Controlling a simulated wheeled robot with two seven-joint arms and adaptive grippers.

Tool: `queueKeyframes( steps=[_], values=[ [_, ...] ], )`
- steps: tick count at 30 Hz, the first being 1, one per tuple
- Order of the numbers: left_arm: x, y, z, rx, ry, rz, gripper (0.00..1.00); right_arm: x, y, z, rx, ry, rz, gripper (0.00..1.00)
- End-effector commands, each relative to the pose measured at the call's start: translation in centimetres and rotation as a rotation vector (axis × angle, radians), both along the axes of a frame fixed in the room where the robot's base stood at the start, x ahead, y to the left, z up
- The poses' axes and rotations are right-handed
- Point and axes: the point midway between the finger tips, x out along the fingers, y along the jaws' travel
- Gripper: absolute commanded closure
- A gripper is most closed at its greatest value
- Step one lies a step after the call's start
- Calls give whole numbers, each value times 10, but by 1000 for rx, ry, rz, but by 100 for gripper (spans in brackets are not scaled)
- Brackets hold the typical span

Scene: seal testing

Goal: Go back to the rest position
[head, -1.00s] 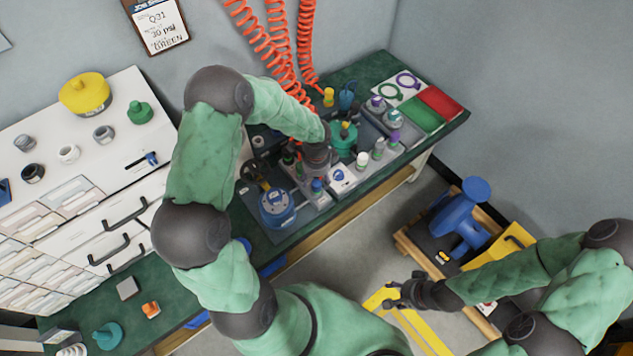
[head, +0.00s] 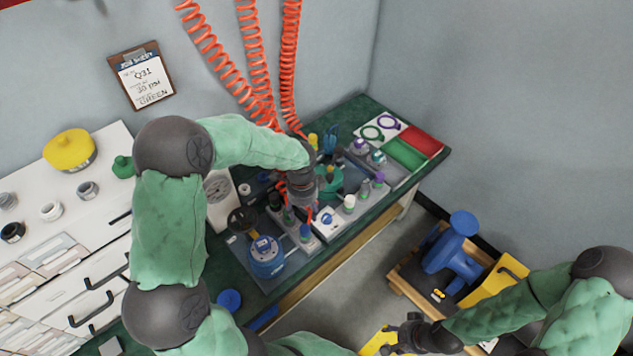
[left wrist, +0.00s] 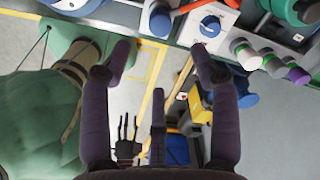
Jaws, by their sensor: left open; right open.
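My left gripper (head: 303,212) reaches over the test bench, its fingers pointing down among the small fittings; its tips are partly hidden by the arm angle in the head view. The white box with a blue knob (head: 327,217) is close by and also shows beyond the fingertips in the wrist view (left wrist: 210,26). My right gripper (head: 398,338) is low at the bottom, open and empty, over the floor beside the bench; it also shows in the wrist view (left wrist: 126,142).
The green bench (head: 372,112) carries a blue round device (head: 266,255), a gauge (head: 217,188) and several capped fittings. Orange coiled hoses (head: 289,70) hang behind my left gripper. A wooden pallet (head: 408,283) with a blue valve (head: 452,245) stands on the floor at right.

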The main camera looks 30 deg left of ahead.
Motion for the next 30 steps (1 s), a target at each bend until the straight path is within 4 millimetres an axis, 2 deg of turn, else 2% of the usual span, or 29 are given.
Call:
queueKeyframes(
  steps=[8,11,17,24,30],
  values=[
    [-2,-5,-7,-15,4,17,39,0,0,0,0,0,0,51],
    [-7,-23,-25,-60,12,75,39,0,0,0,0,0,0,51],
    [-33,-81,-84,-210,51,333,39,0,0,0,0,0,0,51],
    [-79,-139,-141,-333,131,735,39,0,0,0,0,0,0,51],
    [-125,-168,-176,-359,195,1079,39,0,0,0,0,0,0,51]
  ],
)
